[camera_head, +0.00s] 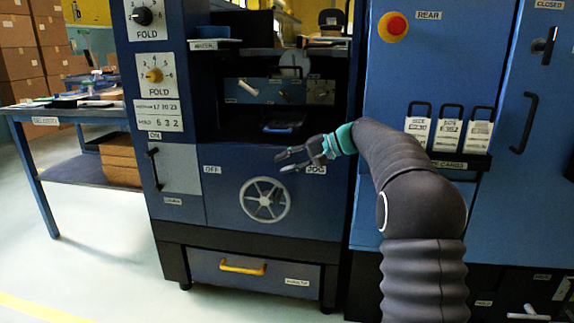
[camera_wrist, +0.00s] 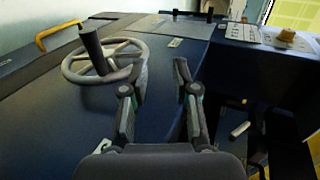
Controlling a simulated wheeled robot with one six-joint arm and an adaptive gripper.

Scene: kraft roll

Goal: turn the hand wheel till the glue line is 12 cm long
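The hand wheel (camera_head: 265,200) is a grey spoked wheel on the lower blue front panel of the machine. In the wrist view the hand wheel (camera_wrist: 148,55) shows at the upper left, with a dark upright handle (camera_wrist: 93,48) standing out from its rim. My gripper (camera_head: 283,164) is in front of the panel, just above the wheel in the head view. Its two fingers (camera_wrist: 153,85) are spread with nothing between them, apart from the handle. The left finger overlaps the near rim in the wrist view; I cannot tell whether it touches. I cannot make out a glue line.
A yellow-handled drawer (camera_head: 243,266) lies below the wheel. An open bay (camera_head: 282,125) with a dark tray is above the panel. A red button (camera_head: 393,27) and hanging size cards (camera_head: 448,134) are at the right. A blue table (camera_head: 60,112) stands at the left. The floor ahead is clear.

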